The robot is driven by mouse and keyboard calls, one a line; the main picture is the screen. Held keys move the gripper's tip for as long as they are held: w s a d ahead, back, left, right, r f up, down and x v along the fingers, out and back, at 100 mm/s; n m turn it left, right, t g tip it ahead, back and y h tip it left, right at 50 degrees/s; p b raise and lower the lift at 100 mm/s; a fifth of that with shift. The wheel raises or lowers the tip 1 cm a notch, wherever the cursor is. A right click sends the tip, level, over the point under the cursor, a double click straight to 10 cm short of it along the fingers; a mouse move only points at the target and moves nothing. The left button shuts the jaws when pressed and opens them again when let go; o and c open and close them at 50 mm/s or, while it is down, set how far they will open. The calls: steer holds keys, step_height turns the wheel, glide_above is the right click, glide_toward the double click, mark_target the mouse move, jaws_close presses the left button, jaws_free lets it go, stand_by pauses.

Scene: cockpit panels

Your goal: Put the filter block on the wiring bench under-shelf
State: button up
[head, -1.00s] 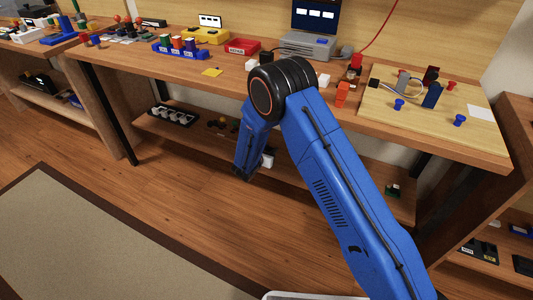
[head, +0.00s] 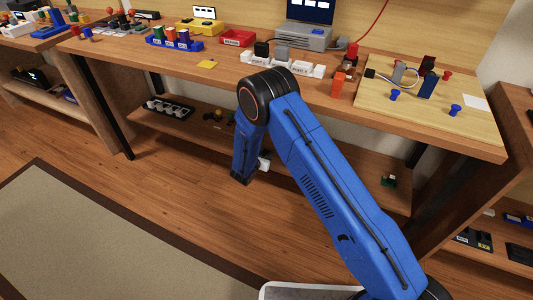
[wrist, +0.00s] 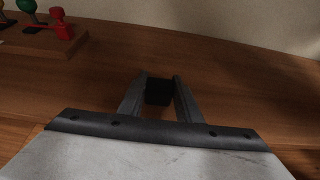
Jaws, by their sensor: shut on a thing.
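The filter block, a small black block (wrist: 159,92), sits between the two fingers of my gripper (wrist: 160,88) in the wrist view. The fingers are shut on it. The brown wooden under-shelf of the wiring bench (head: 352,174) shows in the head view below the bench top. In the wrist view a brown wood surface (wrist: 235,85) lies behind and below the block; I cannot tell whether the block touches it.
A black tray with pale round parts (head: 168,109) stands at the under-shelf's left. In the wrist view, red (wrist: 58,22) and green-topped parts on a wooden base are at upper left. The bench top (head: 225,77) overhangs the shelf.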

steer(key=o, duration=1)
steer(key=shift+f, duration=0.1)
steer(key=shift+o, duration=0.2)
steer(key=shift+s+a+r, duration=0.15)
steer(key=shift+s+r, duration=0.05)
steer(key=shift+r, duration=0.05)
steer(key=v, duration=1.1)
steer(key=shift+s, duration=0.25)
steer(key=shift+a+r, duration=0.1)
steer(key=shift+r, duration=0.05)
